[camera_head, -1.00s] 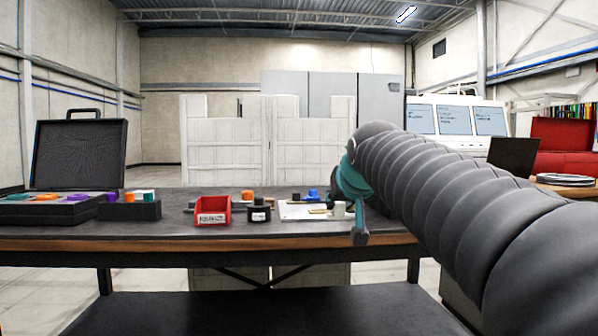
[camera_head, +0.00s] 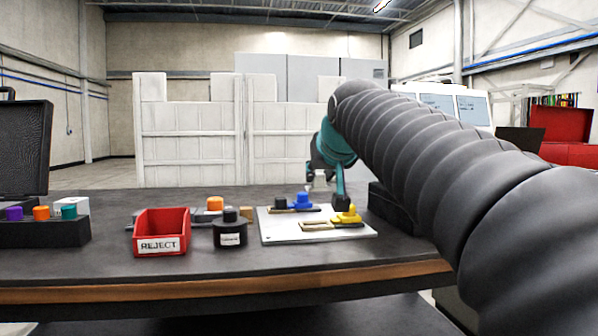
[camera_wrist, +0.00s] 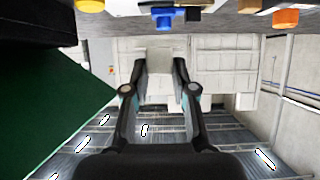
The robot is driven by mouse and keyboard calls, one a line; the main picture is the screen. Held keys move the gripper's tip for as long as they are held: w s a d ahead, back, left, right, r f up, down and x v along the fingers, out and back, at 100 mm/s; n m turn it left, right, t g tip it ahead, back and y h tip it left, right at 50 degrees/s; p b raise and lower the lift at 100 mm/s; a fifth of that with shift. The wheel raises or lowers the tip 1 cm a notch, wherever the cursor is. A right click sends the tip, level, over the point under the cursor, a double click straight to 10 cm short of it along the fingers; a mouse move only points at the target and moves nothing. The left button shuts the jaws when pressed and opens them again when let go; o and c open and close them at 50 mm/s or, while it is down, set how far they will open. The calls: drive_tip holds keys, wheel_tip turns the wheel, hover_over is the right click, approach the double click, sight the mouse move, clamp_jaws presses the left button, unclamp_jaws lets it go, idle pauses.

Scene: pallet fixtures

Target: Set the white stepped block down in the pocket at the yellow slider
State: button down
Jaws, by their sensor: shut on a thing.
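The white stepped block (camera_wrist: 160,75) is between the two fingers of my gripper (camera_wrist: 160,88) in the wrist view, pale against the white panels behind. In the head view my gripper (camera_head: 324,184) is shut on the block, behind the yellow slider and above the table. My gripper and arm partly hide the block there. The yellow slider (camera_head: 347,215) sits at the right of a white plate (camera_head: 285,233), beside a tan strip (camera_head: 318,226). The pocket itself is too small to make out.
A blue slider (camera_head: 302,200) and a black piece (camera_head: 280,203) sit at the plate's back. A dark box (camera_head: 390,203) stands at right.

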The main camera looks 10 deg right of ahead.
sight(317, 230)
drive_tip(key=shift+a+f+b, duration=0.15)
drive_tip(key=shift+f+b, duration=0.4)
drive_tip(key=shift+f, duration=0.1)
drive_tip(key=shift+a+f+b, duration=0.15)
drive_tip(key=shift+f+b, duration=0.4)
drive_tip(key=shift+f, duration=0.1)
drive_tip(key=shift+f+b, duration=1.25)
drive_tip(key=shift+f, duration=0.3)
drive_tip(key=shift+s, duration=0.25)
drive_tip(key=shift+f+b, duration=0.75)
drive_tip(key=shift+f, duration=0.15)
drive_tip(key=shift+c, duration=2.3)
unclamp_jaws()
drive_tip(key=shift+r, duration=0.1)
